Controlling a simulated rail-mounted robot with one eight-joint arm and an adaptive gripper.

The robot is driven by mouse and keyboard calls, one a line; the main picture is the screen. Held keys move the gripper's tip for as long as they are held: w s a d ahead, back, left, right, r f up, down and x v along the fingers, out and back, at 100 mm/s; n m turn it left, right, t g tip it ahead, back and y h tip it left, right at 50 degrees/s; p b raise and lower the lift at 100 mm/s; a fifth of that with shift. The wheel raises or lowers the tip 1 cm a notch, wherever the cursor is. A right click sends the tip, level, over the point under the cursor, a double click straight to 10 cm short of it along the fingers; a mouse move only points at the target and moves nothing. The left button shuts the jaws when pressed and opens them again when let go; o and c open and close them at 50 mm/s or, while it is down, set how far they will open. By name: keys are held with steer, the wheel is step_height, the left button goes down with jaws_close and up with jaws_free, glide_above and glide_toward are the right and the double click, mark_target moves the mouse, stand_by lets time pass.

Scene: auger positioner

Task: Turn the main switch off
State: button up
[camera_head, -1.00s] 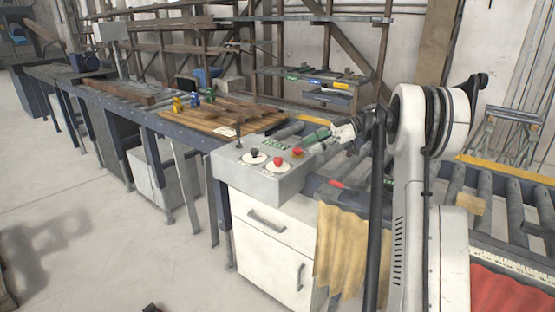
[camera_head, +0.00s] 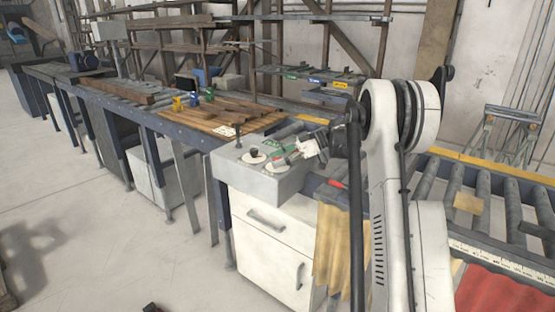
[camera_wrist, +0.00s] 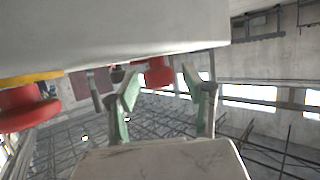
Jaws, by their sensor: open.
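A grey control box (camera_head: 265,180) stands on a white cabinet. A dark knob on a pale disc (camera_head: 254,155) shows on its top at the left. In the wrist view, a red control (camera_wrist: 157,72) on the box face lies between and beyond my fingers, and a larger red control (camera_wrist: 25,107) with a yellow band sits at the left. I cannot read which one is the main switch. My gripper (camera_head: 281,160) hangs over the right part of the box top and partly hides the controls there. Its green-padded fingers (camera_wrist: 162,78) are open, with nothing seen held.
The box underside or face (camera_wrist: 130,35) fills the top of the wrist view, close to my fingers. A thin dark post (camera_head: 238,130) rises at the box's back left. Wooden boards (camera_head: 205,115) lie on the bench behind. Roller conveyor (camera_head: 480,195) runs at the right.

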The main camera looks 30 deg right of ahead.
steer(key=shift+c, duration=0.4)
jaws_close()
steer(key=m+t+h+b, duration=0.2)
steer(key=m+t+b, duration=0.1)
steer(key=m+t, duration=0.1)
steer(key=shift+a+f, duration=0.1)
steer(key=shift+f, duration=0.05)
steer(key=m+t+h+b, duration=0.2)
steer(key=m+t+h, duration=0.1)
steer(key=m+h, duration=0.1)
steer(key=m+t+h, duration=0.1)
steer(key=m+h, duration=0.1)
steer(key=h, duration=0.1)
steer(key=m+h+b, duration=0.1)
steer(key=m+h, duration=0.2)
steer(key=shift+m+t+h, duration=0.3)
steer(key=shift+t, duration=0.1)
steer(key=shift+m+g+h+b, duration=0.3)
steer(key=shift+m+h+b, duration=0.3)
steer(key=shift+m+h, duration=1.6)
steer(key=shift+h, duration=0.2)
